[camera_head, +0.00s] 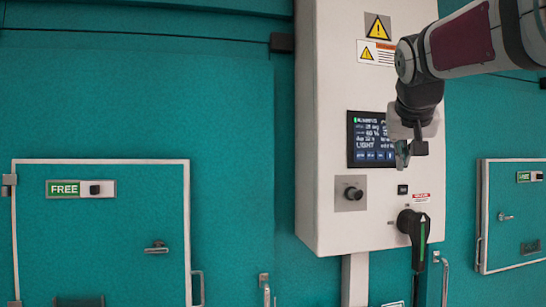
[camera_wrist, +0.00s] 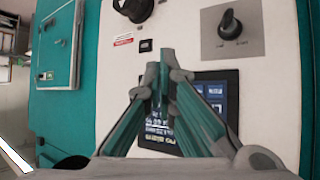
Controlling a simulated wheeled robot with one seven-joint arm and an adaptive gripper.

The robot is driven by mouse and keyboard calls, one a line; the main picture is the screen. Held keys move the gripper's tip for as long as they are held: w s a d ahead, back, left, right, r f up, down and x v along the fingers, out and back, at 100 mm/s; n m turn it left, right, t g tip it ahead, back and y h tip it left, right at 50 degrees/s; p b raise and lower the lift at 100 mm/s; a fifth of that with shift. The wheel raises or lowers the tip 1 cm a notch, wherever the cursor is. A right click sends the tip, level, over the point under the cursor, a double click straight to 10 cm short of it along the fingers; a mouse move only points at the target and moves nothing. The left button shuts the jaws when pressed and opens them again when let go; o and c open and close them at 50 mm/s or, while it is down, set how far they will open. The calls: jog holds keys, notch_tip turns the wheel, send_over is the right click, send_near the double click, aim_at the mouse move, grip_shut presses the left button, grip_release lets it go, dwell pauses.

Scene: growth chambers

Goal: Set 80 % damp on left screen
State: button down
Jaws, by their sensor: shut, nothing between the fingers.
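One line has a % value, too small to read surely. My gripper (camera_head: 403,160) is in front of the screen's right edge and hides part of it. In the wrist view the screen (camera_wrist: 215,88) lies behind my gripper (camera_wrist: 161,78), whose fingers are together with nothing between them. The fingers cover much of the screen there. I cannot tell whether the tips touch the panel.
Below the screen are a selector knob (camera_head: 353,193) and a large black rotary handle (camera_head: 413,226). They also show in the wrist view as the knob (camera_wrist: 230,24) and the handle (camera_wrist: 134,8). Teal chamber doors marked FREE (camera_head: 130,215) (camera_head: 511,215) flank the cabinet (camera_head: 325,100).

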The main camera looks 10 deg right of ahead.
jog(key=b, duration=0.2)
send_near(374, 168)
jog(key=shift+w+d+f, duration=0.5)
jog(key=shift+f, duration=0.25)
jog(key=shift+w+d+f, duration=0.45)
jog(key=shift+w+f, duration=0.1)
jog(key=shift+f, duration=0.15)
jog(key=shift+w, duration=0.15)
jog(key=shift+w, duration=0.25)
jog(key=shift+w, duration=0.3)
dwell(0.9)
jog(key=shift+s, duration=0.1)
jog(key=shift+s+p, duration=0.35)
jog(key=shift+s, duration=0.3)
jog(key=shift+s, duration=0.1)
jog(key=s+p, duration=0.1)
jog(key=s, duration=0.3)
jog(key=shift+s+d, duration=0.1)
jog(key=shift+s, duration=0.3)
